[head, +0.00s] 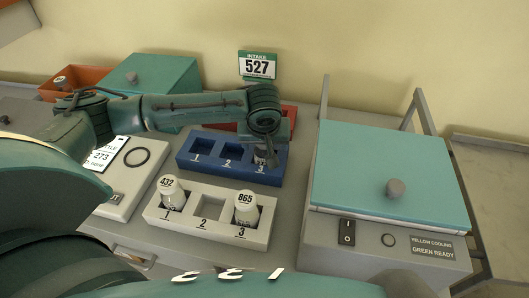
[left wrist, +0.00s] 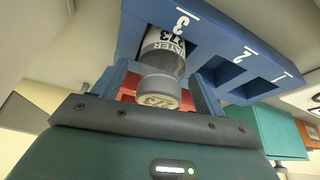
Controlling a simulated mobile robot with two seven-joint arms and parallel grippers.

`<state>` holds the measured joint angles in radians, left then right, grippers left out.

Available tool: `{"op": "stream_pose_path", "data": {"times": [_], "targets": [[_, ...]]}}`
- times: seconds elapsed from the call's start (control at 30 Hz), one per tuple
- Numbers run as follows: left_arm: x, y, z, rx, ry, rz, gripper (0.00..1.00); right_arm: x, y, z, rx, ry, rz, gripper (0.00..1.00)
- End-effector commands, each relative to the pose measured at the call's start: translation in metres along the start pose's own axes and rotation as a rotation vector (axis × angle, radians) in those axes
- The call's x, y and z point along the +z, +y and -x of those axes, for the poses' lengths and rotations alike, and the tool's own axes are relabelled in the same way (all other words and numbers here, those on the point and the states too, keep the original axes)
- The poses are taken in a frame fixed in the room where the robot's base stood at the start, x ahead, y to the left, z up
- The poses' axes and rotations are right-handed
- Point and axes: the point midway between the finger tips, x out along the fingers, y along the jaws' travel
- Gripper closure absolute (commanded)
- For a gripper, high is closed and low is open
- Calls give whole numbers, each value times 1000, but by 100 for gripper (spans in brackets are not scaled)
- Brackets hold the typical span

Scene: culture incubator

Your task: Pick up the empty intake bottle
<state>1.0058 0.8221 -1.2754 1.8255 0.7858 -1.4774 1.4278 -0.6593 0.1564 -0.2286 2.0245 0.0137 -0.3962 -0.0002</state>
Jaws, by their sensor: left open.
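My left gripper (head: 266,146) points down over slot 3 of the blue rack (head: 191,168). In the left wrist view the open left gripper (left wrist: 160,92) has its fingers on either side of a bottle (left wrist: 166,52). This bottle has a grey cap marked 273 and a partly readable label that seems to say WATER. It stands in slot 3; in the head view the gripper mostly hides it. I cannot tell whether the fingers touch it or whether it is empty. A white rack (head: 208,236) holds bottle 432 (head: 172,194) in slot 1 and bottle 865 (head: 245,208) in slot 3.
A green INTAKE sign reading 527 (head: 257,66) stands behind a red rack (head: 288,116), partly hidden by my arm. A teal-lidded machine (head: 360,165) stands right. A flat device (head: 138,178) with a 273 display is left. An orange bin (head: 88,76) stands back left.

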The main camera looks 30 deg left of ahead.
Motion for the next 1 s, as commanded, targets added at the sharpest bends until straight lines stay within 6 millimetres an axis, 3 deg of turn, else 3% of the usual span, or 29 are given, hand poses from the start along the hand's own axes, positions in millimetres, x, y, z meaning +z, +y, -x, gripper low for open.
{"op": "stream_pose_path", "data": {"times": [0.23, 0.8, 1.0], "targets": [[0, 0, -2, 2, 0, -1, 29, 1, 1, -1, 4, -2, -3, 100], [0, 1, -1, 2, 0, -1, 76, 2, -1, 2, 2, -5, -10, 100], [0, 1, -1, 2, 0, -1, 76, 3, -2, 2, 2, -6, -11, 100]]}}
